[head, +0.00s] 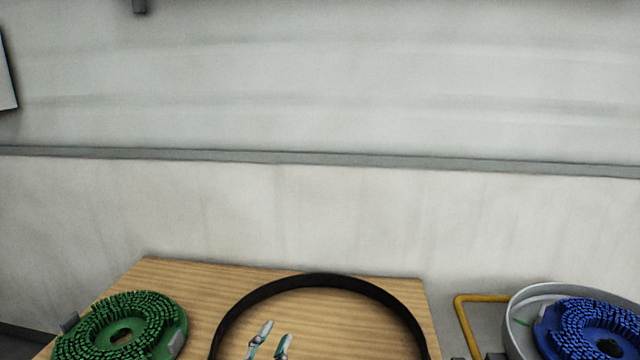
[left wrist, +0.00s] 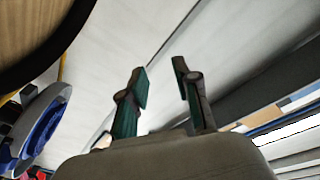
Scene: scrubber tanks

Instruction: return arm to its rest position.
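My left gripper (head: 276,334) shows at the bottom edge of the head view, in front of the wooden board and inside the outline of a black ring. In the left wrist view its two fingers (left wrist: 161,70) stand apart with nothing between them. Most of the left arm is below the head view. My right gripper shows in neither view.
The black ring (head: 322,280) is on or over a wooden board (head: 165,272). A green brush (head: 160,315) lies at left. A blue brush (head: 595,318) sits in a round grey housing (head: 516,318) at right, beside a yellow pipe (head: 462,315). A pale wall (head: 320,215) stands behind.

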